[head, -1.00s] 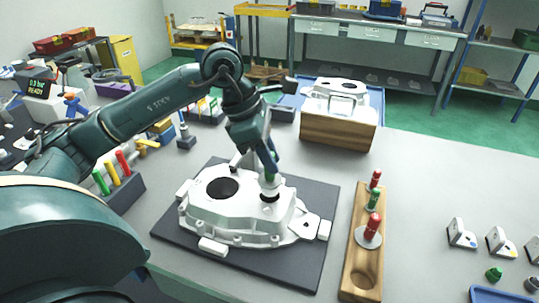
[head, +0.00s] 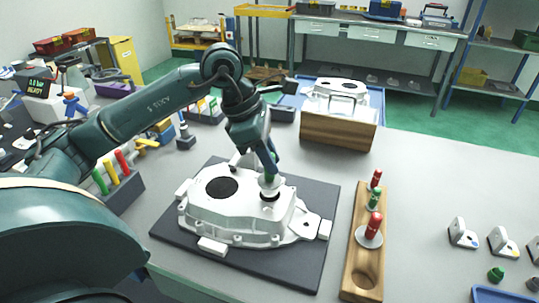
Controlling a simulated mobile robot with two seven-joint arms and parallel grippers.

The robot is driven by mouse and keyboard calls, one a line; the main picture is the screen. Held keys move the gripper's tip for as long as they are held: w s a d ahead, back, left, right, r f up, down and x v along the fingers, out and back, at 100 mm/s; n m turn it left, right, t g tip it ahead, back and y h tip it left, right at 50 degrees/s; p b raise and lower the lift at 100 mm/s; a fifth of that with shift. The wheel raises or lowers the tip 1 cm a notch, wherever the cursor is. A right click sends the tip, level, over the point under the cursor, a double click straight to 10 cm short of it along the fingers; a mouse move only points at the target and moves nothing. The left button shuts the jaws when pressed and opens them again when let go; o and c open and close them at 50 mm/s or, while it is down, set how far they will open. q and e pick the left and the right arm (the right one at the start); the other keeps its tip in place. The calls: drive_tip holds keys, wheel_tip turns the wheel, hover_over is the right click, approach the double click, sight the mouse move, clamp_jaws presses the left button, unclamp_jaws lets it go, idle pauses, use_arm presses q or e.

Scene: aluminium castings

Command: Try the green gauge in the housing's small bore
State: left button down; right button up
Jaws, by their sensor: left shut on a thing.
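The aluminium housing (head: 232,222) lies on a dark mat (head: 290,266) in the middle of the table. Its large bore (head: 221,187) is open and dark. Its small bore (head: 270,196) is to the right of that. My left gripper (head: 272,172) points down above the small bore, shut on the green gauge (head: 270,183), whose pale metal end is at the bore. I cannot tell how far the gauge is in. My right gripper is not in view.
A wooden rack (head: 358,255) to the right holds several gauges with red and green handles and has an empty round recess in front. Small white angled parts (head: 462,233) lie at the far right. A wooden crate (head: 338,131) with another casting stands behind.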

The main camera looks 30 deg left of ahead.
sight(270, 180)
use_arm(q)
drive_tip(key=shift+f+b, duration=1.15)
drive_tip(key=shift+f, duration=0.15)
drive_tip(key=shift+f+b, duration=0.45)
drive_tip(key=shift+f, duration=0.05)
idle(0.5)
drive_tip(key=shift+r, duration=0.1)
idle(0.4)
drive_tip(key=shift+r+p, duration=2.95)
drive_tip(key=shift+r, duration=0.95)
